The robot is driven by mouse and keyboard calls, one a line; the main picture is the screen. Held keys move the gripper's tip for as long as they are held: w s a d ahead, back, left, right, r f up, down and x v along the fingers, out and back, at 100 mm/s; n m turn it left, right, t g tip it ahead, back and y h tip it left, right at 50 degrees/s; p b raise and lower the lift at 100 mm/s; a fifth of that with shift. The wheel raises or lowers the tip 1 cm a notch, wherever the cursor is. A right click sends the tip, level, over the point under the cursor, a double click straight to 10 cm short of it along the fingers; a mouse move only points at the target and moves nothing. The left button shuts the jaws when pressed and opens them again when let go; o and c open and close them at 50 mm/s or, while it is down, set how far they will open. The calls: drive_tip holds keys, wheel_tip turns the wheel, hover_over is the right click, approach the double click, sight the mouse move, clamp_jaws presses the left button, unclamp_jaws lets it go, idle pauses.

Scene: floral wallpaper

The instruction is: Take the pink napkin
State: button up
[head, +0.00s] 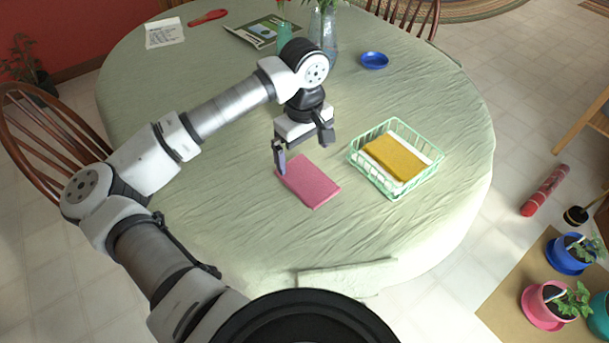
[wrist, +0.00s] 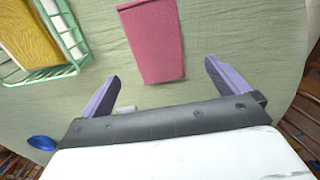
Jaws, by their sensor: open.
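The pink napkin (head: 313,184) lies folded flat on the green tablecloth, left of a mint wire basket. It also shows in the wrist view (wrist: 155,42), ahead of my fingers and roughly between their lines. My gripper (head: 303,152) is above the table at the napkin's far edge, with its fingers spread and nothing between them. In the wrist view my gripper (wrist: 164,82) is open, its two purple-grey fingers on either side of the napkin's near end. I cannot tell how high the fingertips are above the cloth.
The mint basket (head: 353,158) holds a yellow napkin (head: 396,156) and a white one beneath it. A blue dish (head: 374,61), a glass vase (head: 324,30) and a booklet (head: 251,36) stand farther back. The cloth left of the pink napkin is clear.

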sight(305, 176)
drive_tip(key=shift+w+d+f+p, duration=0.1)
drive_tip(key=shift+f+p, duration=0.5)
drive_tip(key=shift+f, duration=1.45)
drive_tip(key=shift+w+f+p, duration=0.1)
drive_tip(key=shift+f+p, duration=0.45)
drive_tip(key=shift+f, duration=1.45)
drive_tip(key=c, duration=1)
drive_tip(key=shift+r, duration=0.1)
